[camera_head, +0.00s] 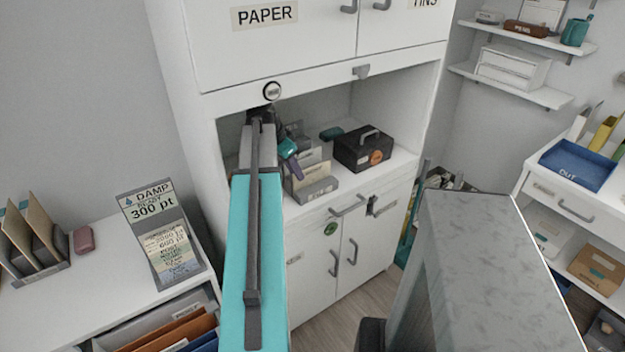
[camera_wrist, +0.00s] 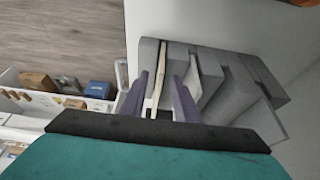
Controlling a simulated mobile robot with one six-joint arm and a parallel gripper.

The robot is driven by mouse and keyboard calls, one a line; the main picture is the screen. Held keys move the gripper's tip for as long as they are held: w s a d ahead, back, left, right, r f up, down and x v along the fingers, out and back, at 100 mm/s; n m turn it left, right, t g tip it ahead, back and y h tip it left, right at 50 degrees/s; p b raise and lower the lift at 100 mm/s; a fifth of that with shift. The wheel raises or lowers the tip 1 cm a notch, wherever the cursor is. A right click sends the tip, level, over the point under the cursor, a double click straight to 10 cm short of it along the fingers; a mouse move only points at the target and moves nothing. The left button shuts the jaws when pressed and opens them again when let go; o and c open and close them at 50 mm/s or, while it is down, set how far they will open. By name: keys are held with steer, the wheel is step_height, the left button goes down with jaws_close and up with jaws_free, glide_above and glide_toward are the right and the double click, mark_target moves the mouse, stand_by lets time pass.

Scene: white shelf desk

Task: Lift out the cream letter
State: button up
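The cream letter (camera_wrist: 157,80) shows in the wrist view as a thin pale upright sheet in the grey sorter (camera_wrist: 234,92). My gripper (camera_wrist: 163,78) has its two purple fingers apart, one on each side of the letter. The letter is nearer the left finger, and a gap shows toward the right finger; whether either touches it I cannot tell. In the head view my gripper (camera_head: 296,172) is at the left side of the grey sorter (camera_head: 317,190) in the open cabinet bay. My arm and gripper hide part of the sorter there, and I cannot make out the letter clearly.
A black box with a handle (camera_head: 364,149) stands right of the sorter. The bay has a side wall and a ceiling close to my arm. At left, a white desk holds another sorter (camera_head: 35,245) and a label stand (camera_head: 162,236). A blue tray (camera_head: 577,165) is at right.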

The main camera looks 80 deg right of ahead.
mark_target(310, 168)
steer(key=shift+s+d, duration=0.15)
steer(key=shift+s, duration=0.05)
steer(key=s+d+p, duration=0.1)
steer(key=s+d, duration=0.2)
steer(key=shift+s+d, duration=0.25)
steer(key=shift+s, duration=0.05)
steer(key=shift+s+f+p, duration=0.1)
steer(key=shift+f+p, duration=0.25)
steer(key=shift+f, duration=0.25)
jaws_close()
